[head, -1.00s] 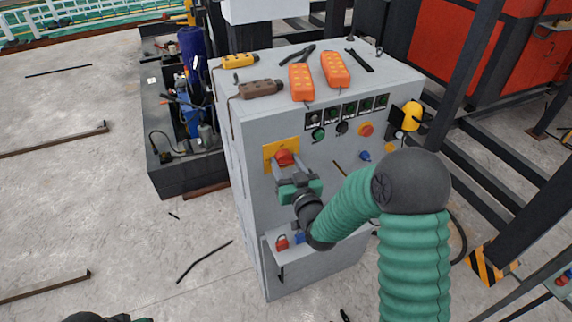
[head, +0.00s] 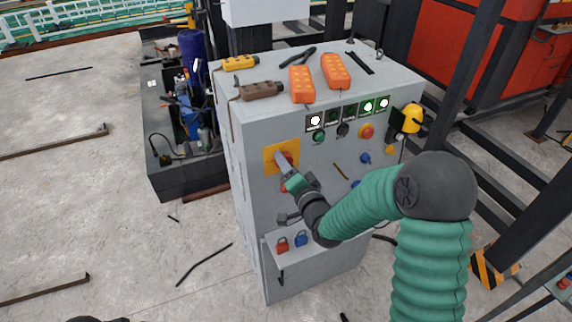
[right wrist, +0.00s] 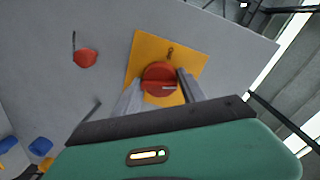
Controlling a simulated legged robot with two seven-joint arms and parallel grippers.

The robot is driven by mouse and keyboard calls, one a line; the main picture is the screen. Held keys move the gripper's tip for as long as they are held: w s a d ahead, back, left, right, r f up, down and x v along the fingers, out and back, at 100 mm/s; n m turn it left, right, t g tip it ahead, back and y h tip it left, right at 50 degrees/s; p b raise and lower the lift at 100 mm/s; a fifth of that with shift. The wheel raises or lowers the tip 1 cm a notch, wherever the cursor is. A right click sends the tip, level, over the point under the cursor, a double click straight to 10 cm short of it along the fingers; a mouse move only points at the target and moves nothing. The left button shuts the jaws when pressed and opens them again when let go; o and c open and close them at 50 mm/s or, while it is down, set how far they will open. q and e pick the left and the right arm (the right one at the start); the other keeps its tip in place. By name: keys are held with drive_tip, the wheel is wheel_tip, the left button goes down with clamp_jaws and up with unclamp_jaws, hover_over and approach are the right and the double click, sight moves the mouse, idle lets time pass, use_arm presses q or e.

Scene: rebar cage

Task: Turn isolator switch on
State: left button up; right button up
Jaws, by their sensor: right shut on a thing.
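The isolator switch is a red round knob (right wrist: 160,78) on a yellow plate (right wrist: 145,52) on the front of the grey cabinet. In the head view the yellow plate (head: 270,165) is on the upper left of the cabinet front, and the gripper partly hides the knob (head: 288,157). My right gripper (right wrist: 160,90) is shut on the knob, with one finger on each side of it. In the head view my right gripper (head: 282,162) looks turned on its side against the plate. My left gripper is not recognisable in the frames.
Orange pendant controls (head: 301,84) and tools lie on the cabinet top (head: 230,103). Right of the switch are buttons and a lamp row (head: 350,111), with some lamps lit. A yellow lamp-like item (head: 411,119) hangs at the right edge. Red and blue padlocks (head: 301,239) are on the lower ledge.

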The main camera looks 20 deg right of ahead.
drive_tip(key=shift+d+f+m+p, duration=0.1)
drive_tip(key=shift+m+p, duration=0.35)
drive_tip(key=shift+m, duration=1.35)
drive_tip(key=o, duration=1.3)
drive_tip(key=shift+d, duration=0.1)
